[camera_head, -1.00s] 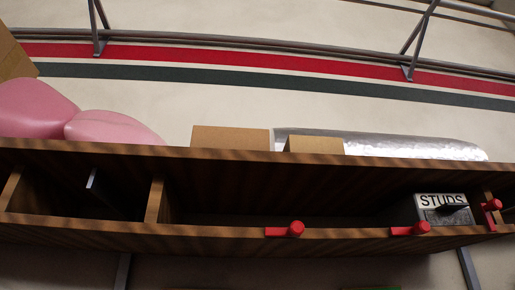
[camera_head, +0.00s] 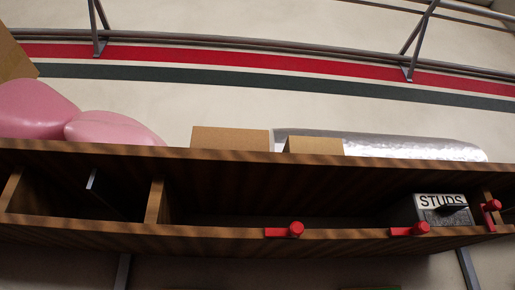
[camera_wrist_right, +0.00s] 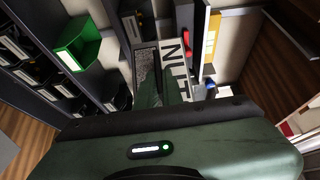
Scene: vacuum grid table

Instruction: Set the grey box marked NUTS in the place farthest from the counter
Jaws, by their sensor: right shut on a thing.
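The grey box marked NUTS (camera_wrist_right: 186,68) shows in the right wrist view, just beyond my right gripper (camera_wrist_right: 163,88). Its lettering is turned sideways and partly covered. My right gripper is shut on this box. The head view shows a wooden shelf (camera_head: 300,243) with dividers and a wide open bay. A grey box marked STUDS (camera_head: 441,203) stands at the right end of this bay. Neither my grippers nor the NUTS box show in the head view.
Red pegs (camera_head: 291,230) stand along the shelf's front edge. Cardboard boxes (camera_head: 230,139), pink sacks (camera_head: 35,110) and a silver roll (camera_head: 400,147) lie on top. The wide bay's middle looks clear. A green bin (camera_wrist_right: 78,45) shows in the wrist view.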

